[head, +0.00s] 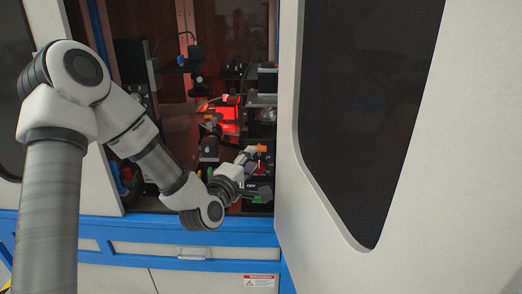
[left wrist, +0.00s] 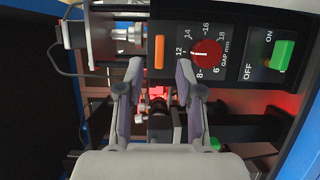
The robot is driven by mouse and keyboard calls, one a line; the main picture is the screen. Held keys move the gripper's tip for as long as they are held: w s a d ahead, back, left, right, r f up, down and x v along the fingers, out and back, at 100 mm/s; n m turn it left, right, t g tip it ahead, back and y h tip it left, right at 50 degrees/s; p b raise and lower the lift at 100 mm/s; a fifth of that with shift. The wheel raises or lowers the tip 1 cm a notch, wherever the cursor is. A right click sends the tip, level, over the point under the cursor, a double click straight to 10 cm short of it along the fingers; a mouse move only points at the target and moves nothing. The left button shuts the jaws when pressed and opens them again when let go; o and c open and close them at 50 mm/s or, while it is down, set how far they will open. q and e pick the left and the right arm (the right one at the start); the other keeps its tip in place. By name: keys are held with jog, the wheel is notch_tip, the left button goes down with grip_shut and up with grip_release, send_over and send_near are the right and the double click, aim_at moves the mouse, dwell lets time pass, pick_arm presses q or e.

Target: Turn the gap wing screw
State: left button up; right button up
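The gap wing screw appears to be the orange upright bar (left wrist: 159,52) on the black panel, left of the red gap dial (left wrist: 207,54). It shows as a small orange spot in the head view (head: 262,148). My left gripper (left wrist: 159,70) is open, with one finger to each side of the bar's line. The fingertips are just below the bar in the left wrist view, and nothing is held between them. I cannot tell whether they touch the panel. In the head view, my left gripper (head: 249,155) reaches into the machine opening. My right gripper is not in view.
A green ON/OFF switch (left wrist: 284,55) is right of the dial. A metal cylinder fitting with a cable (left wrist: 125,34) is at the left. A large white door (head: 300,60) with a dark window bounds the opening at the right. A blue ledge (head: 170,232) runs below.

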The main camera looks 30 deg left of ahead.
aim_at(259, 148)
pick_arm(q)
jog(key=w, duration=0.2)
jog(key=w+a+p, duration=0.1)
jog(key=w, duration=0.2)
jog(key=shift+w, duration=0.15)
grip_shut()
